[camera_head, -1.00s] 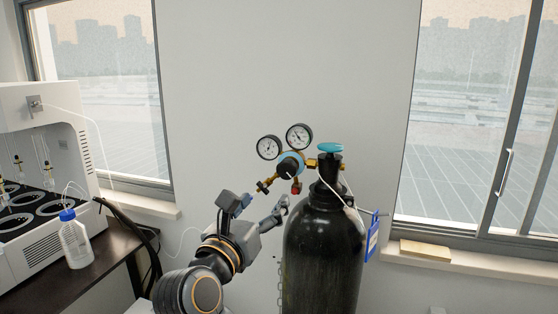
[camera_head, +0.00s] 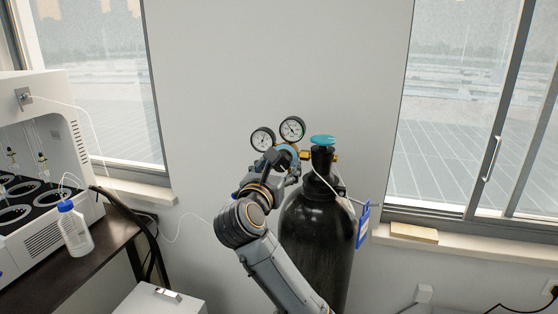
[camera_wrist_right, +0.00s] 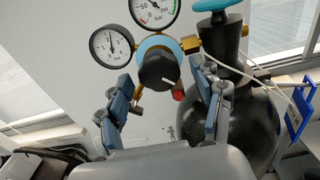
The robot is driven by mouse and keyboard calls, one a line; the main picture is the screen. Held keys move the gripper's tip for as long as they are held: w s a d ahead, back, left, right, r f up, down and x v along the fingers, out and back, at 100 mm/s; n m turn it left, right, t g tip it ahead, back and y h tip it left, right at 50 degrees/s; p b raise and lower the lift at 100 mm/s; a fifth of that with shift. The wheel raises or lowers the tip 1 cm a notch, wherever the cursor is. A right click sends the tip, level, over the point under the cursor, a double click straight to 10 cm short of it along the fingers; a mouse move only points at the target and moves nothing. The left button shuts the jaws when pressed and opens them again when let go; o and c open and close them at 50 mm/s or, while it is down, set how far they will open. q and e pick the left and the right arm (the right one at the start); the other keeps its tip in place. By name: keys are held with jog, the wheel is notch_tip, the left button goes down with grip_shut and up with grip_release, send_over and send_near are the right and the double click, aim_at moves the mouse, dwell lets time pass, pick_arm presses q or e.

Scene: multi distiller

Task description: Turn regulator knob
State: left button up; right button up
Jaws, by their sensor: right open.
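The regulator knob (camera_wrist_right: 158,71) is a black round knob with a white mark, on a blue-ringed body (camera_wrist_right: 180,46) in the right wrist view. Two round gauges, the left one (camera_head: 263,139) and the right one (camera_head: 292,129), sit above it in the head view. My right gripper (camera_wrist_right: 165,98) is open, with one finger on each side below the knob and apart from it. In the head view my right gripper (camera_head: 272,165) is in front of the regulator and hides most of the knob. My left gripper is not in view.
The black gas cylinder (camera_head: 317,235) with its blue valve wheel (camera_head: 322,140) stands right beside my right arm. A blue tag (camera_head: 363,226) hangs from it. A white distiller (camera_head: 40,150) and a bottle (camera_head: 74,228) stand on the dark table at left.

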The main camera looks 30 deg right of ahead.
jog(key=shift+w+d, duration=0.25)
